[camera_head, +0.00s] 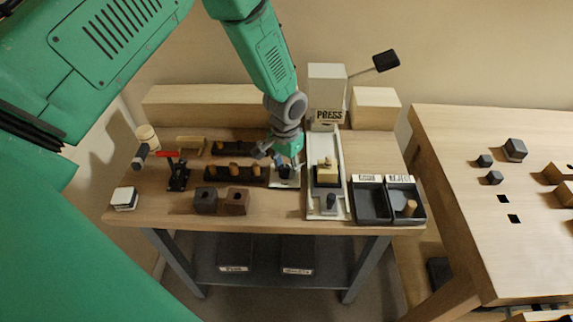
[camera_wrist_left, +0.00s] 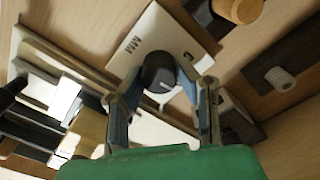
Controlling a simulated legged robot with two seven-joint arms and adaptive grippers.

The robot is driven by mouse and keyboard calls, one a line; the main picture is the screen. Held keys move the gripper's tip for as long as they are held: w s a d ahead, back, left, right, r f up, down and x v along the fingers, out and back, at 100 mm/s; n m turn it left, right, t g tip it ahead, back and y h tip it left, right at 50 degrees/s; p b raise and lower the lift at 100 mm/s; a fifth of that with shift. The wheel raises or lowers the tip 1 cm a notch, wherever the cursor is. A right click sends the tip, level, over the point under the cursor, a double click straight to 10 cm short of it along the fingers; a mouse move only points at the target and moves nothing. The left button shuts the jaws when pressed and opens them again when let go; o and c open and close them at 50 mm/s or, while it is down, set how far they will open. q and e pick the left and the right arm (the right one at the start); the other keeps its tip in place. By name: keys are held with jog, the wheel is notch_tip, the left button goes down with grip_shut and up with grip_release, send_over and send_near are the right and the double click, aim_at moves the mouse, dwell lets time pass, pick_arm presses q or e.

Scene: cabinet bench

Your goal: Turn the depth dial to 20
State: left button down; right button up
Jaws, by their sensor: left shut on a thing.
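The depth dial (camera_wrist_left: 159,72) is a dark round knob with a pale pointer line on its top. It sits on a white plate (camera_wrist_left: 145,38) with the letters MM, seen in the left wrist view. My left gripper (camera_wrist_left: 164,84) has one finger on each side of the dial and is shut on it. In the head view, my left gripper (camera_head: 277,157) is low over the dial's plate (camera_head: 286,183), left of the press bed, and partly hides the dial. The scale numbers are too small or hidden to read. My right gripper is not in view.
The press (camera_head: 327,95) with its lever handle (camera_head: 386,61) stands right of my gripper. Its pale bed (camera_head: 314,200) runs toward the front. Two dark trays (camera_head: 372,207) lie to the right. Dark racks with wooden pegs (camera_head: 236,173) and dark blocks (camera_head: 237,202) are on the left.

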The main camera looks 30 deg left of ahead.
aim_at(284, 168)
pick_arm(q)
jog(key=shift+s+m, duration=0.15)
jog(key=shift+m, duration=0.75)
jog(key=shift+a, duration=0.1)
jog(key=c, duration=1.3)
grip_release()
jog(key=shift+o, duration=0.4)
jog(key=shift+s+r, duration=0.1)
jog(key=shift+s, duration=0.05)
jog(key=shift+w+r, duration=0.2)
notch_tip(284, 168, up, 11)
jog(key=shift+s+r, duration=0.15)
jog(key=shift+r, duration=0.05)
